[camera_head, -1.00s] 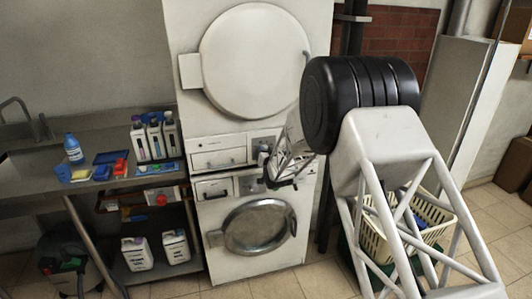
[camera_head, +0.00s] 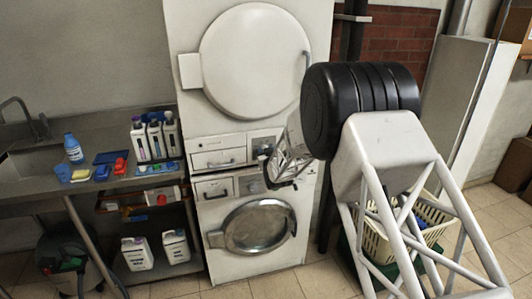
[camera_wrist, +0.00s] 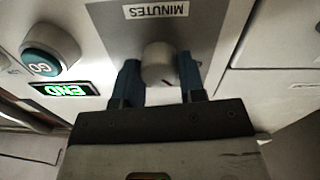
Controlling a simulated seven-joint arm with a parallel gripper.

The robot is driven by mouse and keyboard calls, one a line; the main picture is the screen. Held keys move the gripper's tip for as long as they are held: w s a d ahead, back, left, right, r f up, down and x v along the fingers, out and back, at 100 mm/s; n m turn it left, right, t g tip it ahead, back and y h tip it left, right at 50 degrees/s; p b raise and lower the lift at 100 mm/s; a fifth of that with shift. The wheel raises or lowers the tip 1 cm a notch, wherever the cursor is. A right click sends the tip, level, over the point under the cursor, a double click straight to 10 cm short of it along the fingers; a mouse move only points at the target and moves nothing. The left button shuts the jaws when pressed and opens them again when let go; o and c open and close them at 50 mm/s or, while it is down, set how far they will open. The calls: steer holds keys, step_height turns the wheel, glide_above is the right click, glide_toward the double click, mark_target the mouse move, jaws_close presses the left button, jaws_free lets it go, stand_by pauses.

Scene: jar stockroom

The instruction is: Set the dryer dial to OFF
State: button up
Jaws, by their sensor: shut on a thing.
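The dial (camera_wrist: 160,62) is a round, pale grey knob on a grey panel, below an upside-down MINUTES label (camera_wrist: 157,10) in the wrist view. My gripper (camera_wrist: 158,82) has its blue fingers on either side of the knob and is shut on it. No pointer or OFF mark on the dial can be made out. In the head view, the dryer (camera_head: 255,60) is the upper white machine of a stack, with a large round door. My gripper (camera_head: 272,172) is at the control panels between the two machines, and my wrist partly hides them.
A round GO button (camera_wrist: 48,50) and a green lit END display (camera_wrist: 65,90) are left of the dial. The lower machine's round door (camera_head: 258,227) is closed. A counter (camera_head: 35,185) with bottles stands left. A cream basket (camera_head: 380,235) is behind my arm.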

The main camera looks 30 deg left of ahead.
steer(key=n, duration=0.5)
stand_by(0.4)
steer(key=o, duration=0.9)
steer(key=shift+o, duration=0.2)
steer(key=v, duration=0.7)
steer(key=shift+s+d, duration=0.3)
stand_by(0.3)
